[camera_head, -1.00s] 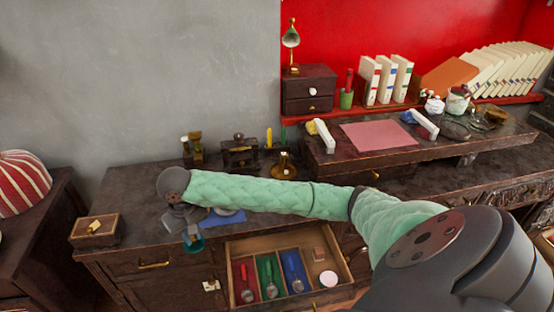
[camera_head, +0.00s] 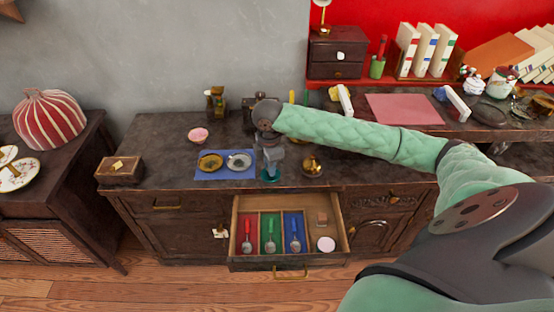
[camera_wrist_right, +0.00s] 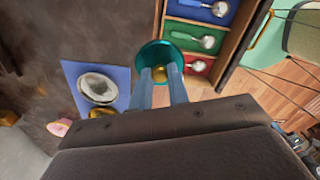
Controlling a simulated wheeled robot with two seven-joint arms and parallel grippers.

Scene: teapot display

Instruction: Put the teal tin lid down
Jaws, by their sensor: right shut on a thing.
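My right gripper (camera_head: 270,165) points down and is shut on the gold knob of the teal tin lid (camera_head: 270,179), near the counter's front edge. In the right wrist view the lid (camera_wrist_right: 151,55) is a round teal disc, with its knob between my two fingertips (camera_wrist_right: 160,76). The lid is just right of the blue mat (camera_head: 202,177) and behind the open drawer. I cannot tell whether it touches the counter (camera_head: 150,150). My left gripper is not in view.
The open drawer (camera_head: 240,262) holds spoons in red, green and blue compartments. A silver dish (camera_head: 238,161) and a brass dish (camera_head: 210,163) lie on the mat. A brass object (camera_head: 312,167) stands to the right.

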